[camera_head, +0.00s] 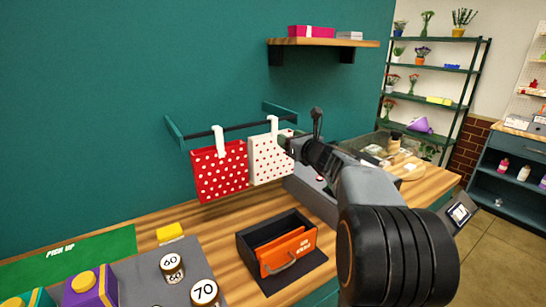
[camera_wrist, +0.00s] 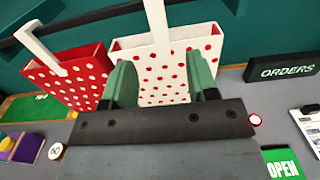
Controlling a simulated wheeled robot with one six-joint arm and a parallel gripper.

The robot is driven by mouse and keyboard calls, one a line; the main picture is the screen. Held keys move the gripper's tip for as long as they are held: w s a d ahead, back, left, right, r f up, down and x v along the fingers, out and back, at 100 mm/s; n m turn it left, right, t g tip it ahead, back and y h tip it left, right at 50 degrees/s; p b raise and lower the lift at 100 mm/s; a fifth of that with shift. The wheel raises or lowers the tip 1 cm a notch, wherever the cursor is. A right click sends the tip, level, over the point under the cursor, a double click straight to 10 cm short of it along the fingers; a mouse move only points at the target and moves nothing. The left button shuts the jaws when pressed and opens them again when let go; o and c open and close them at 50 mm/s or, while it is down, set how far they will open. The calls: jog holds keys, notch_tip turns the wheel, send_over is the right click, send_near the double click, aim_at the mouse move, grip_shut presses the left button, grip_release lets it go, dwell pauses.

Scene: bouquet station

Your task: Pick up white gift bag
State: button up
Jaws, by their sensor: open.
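The white gift bag (camera_head: 268,165) with red dots hangs by its white strap from a dark rail on the teal wall. In the wrist view the white bag (camera_wrist: 168,88) fills the middle, its strap rising above. My gripper (camera_wrist: 162,72) is open, with one green finger on each side of the bag's front as seen there. In the head view my gripper (camera_head: 288,145) is at the bag's upper right edge. I cannot tell if the fingers touch it. The lower part of the bag is hidden behind my gripper body in the wrist view.
A red gift bag (camera_head: 220,172) with white dots hangs close on the left, from the same rail (camera_head: 240,126). Below are a wooden counter, an open dark box with an orange drawer (camera_head: 285,252) and a green PICK UP mat (camera_head: 65,258). An ORDERS sign (camera_wrist: 288,69) stands at right.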

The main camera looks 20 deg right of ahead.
aim_at(276, 130)
jog(key=shift+w+a+r+p, duration=0.1)
jog(key=shift+w+a+p, duration=0.25)
jog(key=shift+w, duration=0.8)
jog(key=shift+w+a+f+p, duration=0.1)
jog(key=shift+w+p, duration=0.4)
jog(key=shift+w, duration=0.65)
jog(key=shift+w+a+r+p, duration=0.1)
jog(key=shift+w+a+p, duration=0.25)
jog(key=shift+w, duration=0.8)
jog(key=shift+d, duration=0.1)
grip_shut()
